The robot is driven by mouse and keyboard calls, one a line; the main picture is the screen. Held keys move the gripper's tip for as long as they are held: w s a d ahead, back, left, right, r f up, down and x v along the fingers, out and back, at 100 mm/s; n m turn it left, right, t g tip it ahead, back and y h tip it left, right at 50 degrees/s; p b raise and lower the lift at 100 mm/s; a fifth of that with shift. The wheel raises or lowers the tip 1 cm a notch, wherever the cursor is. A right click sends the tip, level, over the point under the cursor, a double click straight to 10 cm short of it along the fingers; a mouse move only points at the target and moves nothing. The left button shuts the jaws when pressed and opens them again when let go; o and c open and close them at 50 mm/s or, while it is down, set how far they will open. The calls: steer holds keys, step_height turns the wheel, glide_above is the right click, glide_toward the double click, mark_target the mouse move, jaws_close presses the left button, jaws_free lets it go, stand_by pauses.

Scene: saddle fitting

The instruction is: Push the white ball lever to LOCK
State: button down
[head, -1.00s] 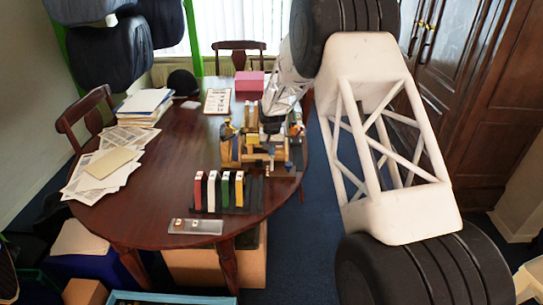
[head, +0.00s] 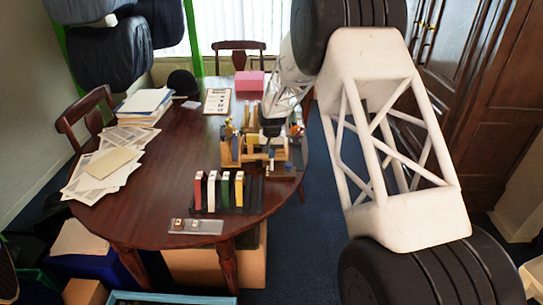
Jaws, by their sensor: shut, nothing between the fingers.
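A fixture of tan wood, dark parts and small coloured pieces (head: 230,152) stands on the right side of the brown table. The white ball lever cannot be made out at this size, nor can any LOCK mark. My gripper (head: 271,130) points down at the fixture's upper middle, from behind and above. It is shut and empty. Its fingertips are dark and tiny here, and whether they touch any part of the fixture cannot be told. My gripper and wrist hide part of the fixture's back.
A rack of red, white, green and yellow slabs (head: 225,192) stands in front of the fixture, with a grey plate (head: 195,227) nearer. A pink box (head: 249,81) and clipboard (head: 217,101) lie behind. Papers (head: 105,170) cover the left edge. The table's middle (head: 170,160) is clear.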

steer(key=shift+s, duration=2)
steer(key=shift+w, duration=0.65)
stand_by(0.4)
steer(key=shift+r, duration=0.2)
step_height(320, 180, up, 7)
steer(key=shift+f, duration=0.2)
stand_by(1.0)
stand_by(0.3)
